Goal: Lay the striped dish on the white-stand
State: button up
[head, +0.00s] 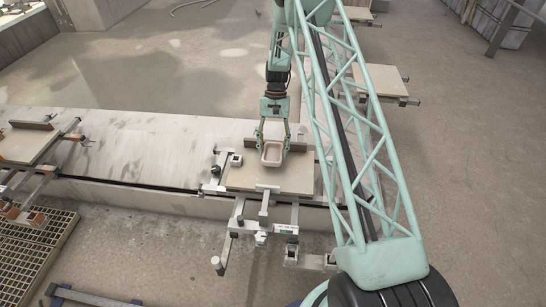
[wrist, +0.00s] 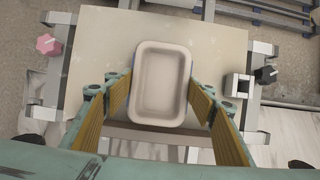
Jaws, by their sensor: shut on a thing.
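A pale beige rectangular dish (head: 271,155) with rounded corners is between the fingers of my gripper (head: 273,140). In the wrist view the dish (wrist: 160,84) looks empty and upright, with the yellow-padded fingers at its two long sides. My gripper is shut on it. I see no clear stripes, only a bluish trace at its outer edge. Below it is a stand with a flat beige board (head: 240,178), grey clamp bars and a small whitish square block (wrist: 238,86). I cannot tell whether the dish touches the board.
Another board stand (head: 28,143) with orange-brown parts is at the left, and one more (head: 385,80) is at the right behind my arm's lattice. A yellow grating (head: 35,255) lies at the front left. The concrete ledge (head: 130,150) between the left and middle stands is clear.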

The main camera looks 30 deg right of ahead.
aim_at(273, 153)
jog(key=shift+f+b, duration=0.45)
jog(key=shift+f, duration=1.4)
jog(key=shift+f, duration=0.1)
jog(key=o, duration=1)
jog(key=shift+c, duration=0.2)
jog(key=shift+p+v, duration=1.3)
jog(key=shift+v, duration=4.8)
jog(key=shift+s+a, duration=0.1)
